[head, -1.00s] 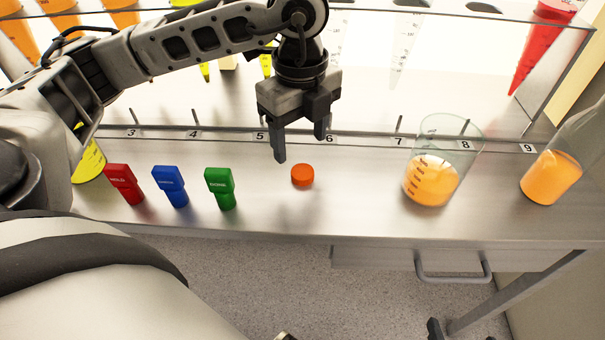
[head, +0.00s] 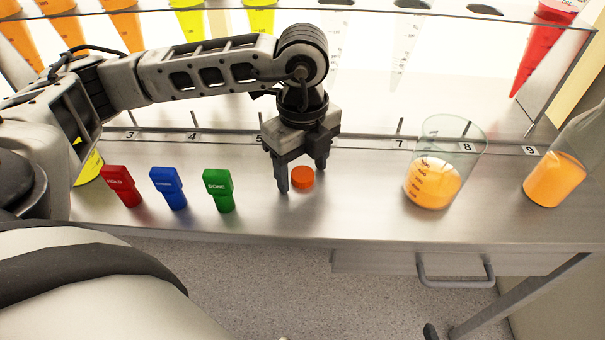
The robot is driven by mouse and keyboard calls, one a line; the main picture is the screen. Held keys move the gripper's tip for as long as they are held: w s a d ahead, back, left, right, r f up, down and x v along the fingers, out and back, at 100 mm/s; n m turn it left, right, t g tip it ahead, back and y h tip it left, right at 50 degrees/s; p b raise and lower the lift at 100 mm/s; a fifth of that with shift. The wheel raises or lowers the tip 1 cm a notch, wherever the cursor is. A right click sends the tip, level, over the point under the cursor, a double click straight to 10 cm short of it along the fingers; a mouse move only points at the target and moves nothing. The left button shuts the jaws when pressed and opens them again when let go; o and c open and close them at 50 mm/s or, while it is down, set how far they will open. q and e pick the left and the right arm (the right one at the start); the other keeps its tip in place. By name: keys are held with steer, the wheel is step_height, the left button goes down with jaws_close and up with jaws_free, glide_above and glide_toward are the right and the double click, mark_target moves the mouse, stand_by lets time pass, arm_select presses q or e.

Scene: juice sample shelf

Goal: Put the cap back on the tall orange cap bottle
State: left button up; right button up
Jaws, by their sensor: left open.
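The orange cap (head: 302,178) lies on the steel counter in the head view. My left gripper (head: 302,176) points down over it, open, with one finger to the cap's left and the other behind its right side. I cannot tell if the fingers touch the cap. A clear glass vessel with orange juice (head: 554,180), likely the bottle, stands at the right edge; its top is cut off, so its mouth is hidden. My right gripper is not in view.
A glass beaker with orange juice (head: 432,184) stands between the cap and the right vessel. Red (head: 122,186), blue (head: 168,188) and green (head: 218,190) labelled blocks stand to the left. A rack of coloured tubes (head: 120,25) is behind. The counter's front edge is close.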

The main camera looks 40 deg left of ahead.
mark_target(304, 176)
arm_select(q)
steer(key=c, duration=1.1)
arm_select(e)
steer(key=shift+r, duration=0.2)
arm_select(q)
steer(key=shift+r, duration=0.15)
steer(key=shift+r, duration=0.55)
steer(key=r, duration=0.1)
steer(key=r+p, duration=0.1)
steer(key=shift+s+d+r, duration=0.15)
steer(key=shift+d+r, duration=0.1)
steer(key=shift+r, duration=0.1)
steer(key=s+d+r, duration=0.3)
steer(key=s+d+r+p, duration=0.1)
steer(key=s+d+r, duration=0.1)
steer(key=d+r, duration=0.1)
steer(key=s+d+r+p, duration=0.1)
steer(key=s+d+r, duration=0.2)
steer(key=d, duration=0.1)
steer(key=shift+s+d, duration=0.15)
steer(key=shift+s, duration=0.2)
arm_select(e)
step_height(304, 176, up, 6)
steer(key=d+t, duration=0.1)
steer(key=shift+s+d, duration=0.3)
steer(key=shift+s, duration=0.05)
